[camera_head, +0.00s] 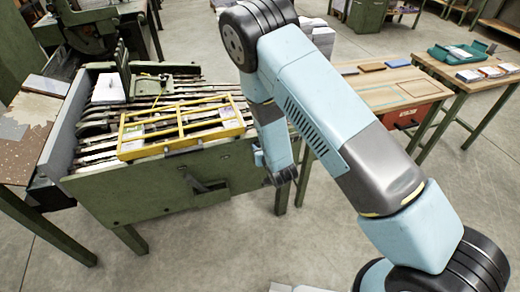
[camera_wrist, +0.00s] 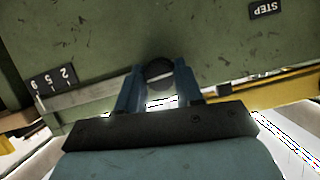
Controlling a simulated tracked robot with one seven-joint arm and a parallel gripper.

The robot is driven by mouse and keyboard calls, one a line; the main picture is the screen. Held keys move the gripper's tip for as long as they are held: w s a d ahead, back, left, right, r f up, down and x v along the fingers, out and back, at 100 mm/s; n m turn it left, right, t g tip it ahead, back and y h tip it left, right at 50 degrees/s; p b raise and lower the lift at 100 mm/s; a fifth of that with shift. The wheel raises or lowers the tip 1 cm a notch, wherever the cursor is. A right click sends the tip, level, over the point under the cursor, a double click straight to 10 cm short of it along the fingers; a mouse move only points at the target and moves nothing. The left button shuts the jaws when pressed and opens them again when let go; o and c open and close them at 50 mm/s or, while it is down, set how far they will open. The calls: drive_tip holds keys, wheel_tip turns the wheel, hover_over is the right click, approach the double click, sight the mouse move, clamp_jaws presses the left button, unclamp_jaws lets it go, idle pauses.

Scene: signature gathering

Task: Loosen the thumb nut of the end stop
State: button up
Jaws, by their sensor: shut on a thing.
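In the wrist view my gripper (camera_wrist: 157,82) has its two blue fingers closed on a dark round knob, which looks like the thumb nut (camera_wrist: 158,70). The fingers sit on its left and right sides. The nut lies against a green machine panel (camera_wrist: 130,30). The rest of the end stop is hidden behind the fingers and gripper body or cannot be told apart. A grey rail (camera_wrist: 90,107) runs left from the fingers, below a black number plate (camera_wrist: 54,79). In the head view my arm reaches down to the right end of the green machine (camera_head: 160,185); the nut cannot be made out there.
A yellow guard frame (camera_head: 182,126) lies over the machine's slatted bed. A black STEP label (camera_wrist: 266,9) is on the panel. A wooden table (camera_head: 395,88) and a bench with a teal tray (camera_head: 456,53) stand at right. The floor (camera_head: 190,250) in front is clear.

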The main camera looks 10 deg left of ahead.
drive_tip(key=shift+s+a+f+n+t+h, duration=0.1)
drive_tip(key=shift+n+t+h, duration=0.8)
drive_tip(key=shift+n, duration=1.2)
drive_tip(key=shift+s+a+f+n+t+h, duration=0.15)
drive_tip(key=shift+n+t+h, duration=0.75)
drive_tip(key=shift+n, duration=1.2)
drive_tip(key=shift+a+f+n+t+h, duration=0.1)
drive_tip(key=shift+n+t+h, duration=0.8)
drive_tip(key=shift+n, duration=1.2)
drive_tip(key=o, duration=0.8)
drive_tip(key=shift+c, duration=0.2)
drive_tip(key=shift+o, duration=1.4)
drive_tip(key=s+d, duration=0.2)
drive_tip(key=s, duration=1.1)
drive_tip(key=shift+s+d+r, duration=0.15)
drive_tip(key=shift+s+r, duration=0.1)
drive_tip(key=shift+r, duration=0.15)
